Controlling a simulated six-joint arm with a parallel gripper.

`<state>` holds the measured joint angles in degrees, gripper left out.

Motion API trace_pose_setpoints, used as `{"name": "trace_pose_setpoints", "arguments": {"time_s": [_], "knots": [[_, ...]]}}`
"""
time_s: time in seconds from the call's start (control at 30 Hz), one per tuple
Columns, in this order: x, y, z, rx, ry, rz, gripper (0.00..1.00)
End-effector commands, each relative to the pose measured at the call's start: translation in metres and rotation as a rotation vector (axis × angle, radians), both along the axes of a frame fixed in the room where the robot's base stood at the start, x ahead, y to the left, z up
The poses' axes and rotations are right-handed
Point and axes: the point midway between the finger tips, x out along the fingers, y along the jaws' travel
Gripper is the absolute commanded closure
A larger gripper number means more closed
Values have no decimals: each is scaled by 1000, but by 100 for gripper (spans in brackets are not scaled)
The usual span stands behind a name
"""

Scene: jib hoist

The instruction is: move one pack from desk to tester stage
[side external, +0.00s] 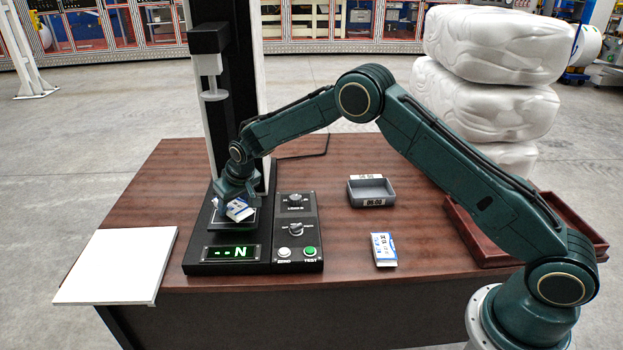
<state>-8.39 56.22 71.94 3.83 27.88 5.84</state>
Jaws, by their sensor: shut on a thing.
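My gripper (236,199) is shut on a small white-and-blue pack (239,210). It holds the pack, tilted, at the tester stage (217,221), a dark plate low on the black tester (222,269). I cannot tell whether the pack touches the stage. The arm and gripper hide part of the stage and the pack's upper side. A second white-and-blue pack (383,249) lies on the brown desk (345,270), right of the control panel. The tester's pale plunger (214,94) hangs high on its column, above the stage.
A control panel (297,232) with knobs and two buttons stands right of the stage. A grey tray (371,190) sits at mid desk. A dark red tray (468,236) lies at the right, partly behind my arm. A white board (117,265) is at the left edge.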

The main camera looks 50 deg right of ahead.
Motion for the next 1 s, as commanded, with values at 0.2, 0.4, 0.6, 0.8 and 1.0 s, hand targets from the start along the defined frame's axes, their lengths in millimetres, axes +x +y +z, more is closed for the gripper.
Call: {"name": "trace_pose_setpoints", "arguments": {"time_s": [0.2, 0.4, 0.6, 0.8, 1.0], "knots": [[0, 0, -17, 0, 0, 0, 76], [0, 0, -17, 0, -1, 0, 76], [0, 0, -19, 0, 0, 0, 76], [0, 0, -20, 0, 0, 0, 28], [0, 0, -19, 0, 0, 0, 28]]}}
